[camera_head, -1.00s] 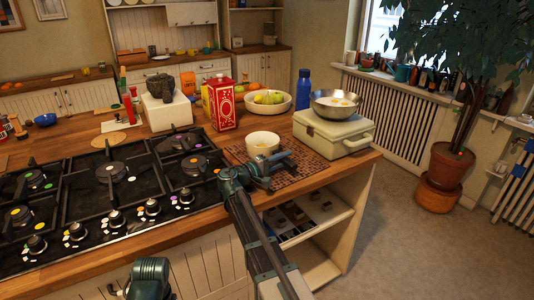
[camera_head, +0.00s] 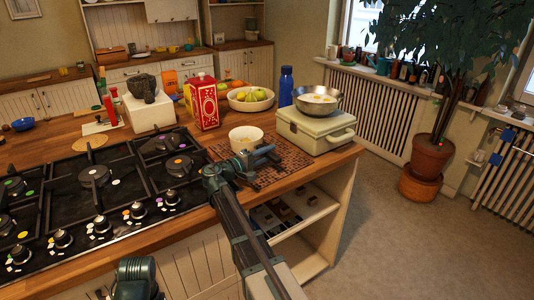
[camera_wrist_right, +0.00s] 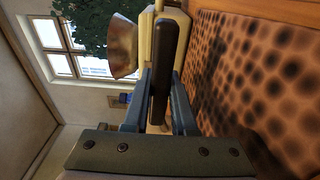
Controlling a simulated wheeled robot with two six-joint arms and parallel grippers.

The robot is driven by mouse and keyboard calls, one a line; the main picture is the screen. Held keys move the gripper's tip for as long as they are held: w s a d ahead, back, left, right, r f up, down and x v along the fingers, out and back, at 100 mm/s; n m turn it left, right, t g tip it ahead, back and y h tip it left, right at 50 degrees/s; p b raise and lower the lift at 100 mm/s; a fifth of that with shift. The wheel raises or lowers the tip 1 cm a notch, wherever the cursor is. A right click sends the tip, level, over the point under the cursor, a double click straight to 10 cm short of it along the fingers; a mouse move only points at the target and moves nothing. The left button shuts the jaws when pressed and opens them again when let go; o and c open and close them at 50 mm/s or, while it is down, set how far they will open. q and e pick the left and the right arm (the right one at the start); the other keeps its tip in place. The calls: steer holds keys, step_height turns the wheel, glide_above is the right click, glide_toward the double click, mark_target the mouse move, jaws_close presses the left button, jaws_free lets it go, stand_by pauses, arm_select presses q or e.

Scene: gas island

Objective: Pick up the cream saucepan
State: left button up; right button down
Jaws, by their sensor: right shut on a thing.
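The cream saucepan (camera_head: 246,138) is at the right part of the island, over the brown patterned mat (camera_head: 286,164), and looks upright. Whether its base touches the mat cannot be told. My right gripper (camera_head: 266,157) is at its near right side. In the right wrist view, the blue fingers (camera_wrist_right: 160,105) are shut on a dark bar, the saucepan's handle (camera_wrist_right: 165,65). The saucepan's body is not clear in that view. My left gripper is not in view; only a dark green part of mine shows at the bottom of the head view.
A cream case (camera_head: 312,133) with a metal bowl (camera_head: 318,101) on it stands right of the mat. A red carton (camera_head: 202,102), fruit bowl (camera_head: 250,100) and blue bottle (camera_head: 286,86) stand behind. The gas hob (camera_head: 100,190) is to the left.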

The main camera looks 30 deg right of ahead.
step_height(320, 180, up, 9)
steer(key=p, duration=0.7)
steer(key=shift+f+p, duration=0.15)
steer(key=shift+p, duration=0.25)
